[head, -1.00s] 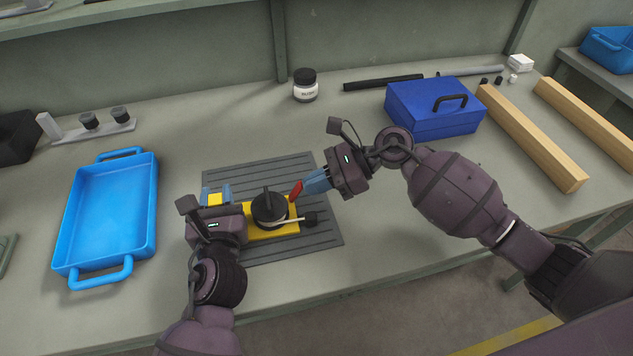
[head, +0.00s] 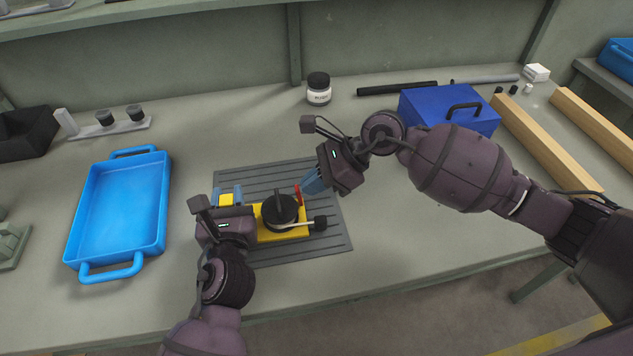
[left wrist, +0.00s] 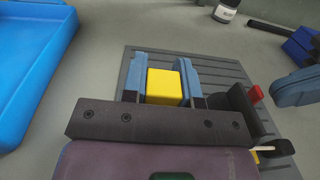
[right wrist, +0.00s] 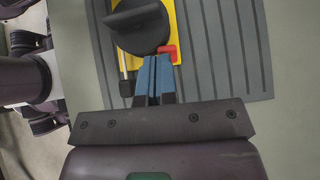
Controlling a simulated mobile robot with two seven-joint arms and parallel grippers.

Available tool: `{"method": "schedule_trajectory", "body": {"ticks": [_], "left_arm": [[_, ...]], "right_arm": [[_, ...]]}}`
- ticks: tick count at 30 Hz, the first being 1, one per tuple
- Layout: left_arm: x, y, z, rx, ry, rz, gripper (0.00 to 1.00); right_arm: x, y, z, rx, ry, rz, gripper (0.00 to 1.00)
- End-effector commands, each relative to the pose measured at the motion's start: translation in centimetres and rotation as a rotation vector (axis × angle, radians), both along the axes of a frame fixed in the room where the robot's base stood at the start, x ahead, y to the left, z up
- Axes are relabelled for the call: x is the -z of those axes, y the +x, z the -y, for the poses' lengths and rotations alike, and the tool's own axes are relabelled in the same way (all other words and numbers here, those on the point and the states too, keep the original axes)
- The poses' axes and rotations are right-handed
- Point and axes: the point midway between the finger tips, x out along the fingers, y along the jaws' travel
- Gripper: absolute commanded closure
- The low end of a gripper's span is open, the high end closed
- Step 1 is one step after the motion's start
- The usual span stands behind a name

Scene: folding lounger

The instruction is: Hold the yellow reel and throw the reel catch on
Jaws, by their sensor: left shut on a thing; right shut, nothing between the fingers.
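The yellow reel (head: 268,236) lies on the ribbed grey mat, with a black drum and raised grip (head: 280,210) on top. A pale crank arm with a black knob (head: 320,222) sticks out to its right. My left gripper (head: 227,195) is shut on the reel's yellow end block (left wrist: 164,87), one blue finger on each side. The red reel catch (head: 298,194) stands at the reel's far right corner. My right gripper (head: 306,187) is shut and empty, its tips right beside the catch. In the right wrist view the red catch (right wrist: 171,52) is at the fingertips; I cannot tell whether they touch.
The grey mat (head: 325,243) extends around the reel. A blue tray (head: 165,200) is on the left, a blue box (head: 430,112) at the right rear, and a jar (head: 319,90) behind. Wooden beams (head: 540,145) lie at far right. The front bench strip is clear.

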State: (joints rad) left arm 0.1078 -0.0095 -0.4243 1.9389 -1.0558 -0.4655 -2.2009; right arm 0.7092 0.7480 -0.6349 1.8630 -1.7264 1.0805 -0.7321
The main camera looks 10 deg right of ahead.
Motion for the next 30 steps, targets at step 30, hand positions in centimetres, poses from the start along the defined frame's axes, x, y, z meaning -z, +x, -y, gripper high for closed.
{"method": "schedule_trajectory", "body": {"ticks": [30], "left_arm": [[0.9, -0.1, -0.1, -0.003, 0.003, -0.017, 1.0]], "right_arm": [[-1.5, 0.0, 0.1, 0.0, 0.002, -0.003, 1.0]]}}
